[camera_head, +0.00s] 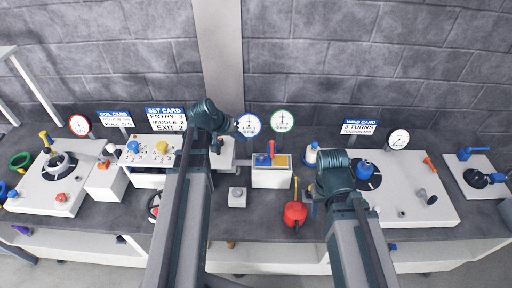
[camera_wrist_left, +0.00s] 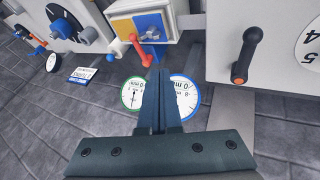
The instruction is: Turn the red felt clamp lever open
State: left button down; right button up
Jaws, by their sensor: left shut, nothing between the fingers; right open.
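The red felt clamp lever (camera_head: 271,148) stands on the front white box (camera_head: 271,180) with blue and yellow pads. In the left wrist view the red lever (camera_wrist_left: 138,48) lies ahead and slightly left of my fingers, apart from them. My left gripper (camera_wrist_left: 157,75) is shut and empty. In the head view my left gripper (camera_head: 217,145) is left of the lever, partly hidden by its arm. My right gripper (camera_head: 316,190) is right of the lever box and open, mostly hidden behind its arm. Nothing touches the lever.
A red can (camera_head: 294,213) stands in front of the lever box. A small grey block (camera_head: 237,197) is at its left. In the left wrist view a black handle with an orange end (camera_wrist_left: 246,55) rises on the right. Round gauges (camera_head: 283,121) stand behind.

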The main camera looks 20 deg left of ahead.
pick_arm(q)
jog(key=b+x, duration=0.8)
jog(key=x, duration=0.2)
jog(key=shift+s+f, duration=0.1)
jog(key=shift+f, duration=0.05)
jog(key=d, duration=0.3)
jog(key=shift+w+f+b, duration=0.2)
jog(key=shift+w+b, duration=0.2)
jog(key=shift+w+d, duration=0.15)
jog(key=shift+d, duration=0.3)
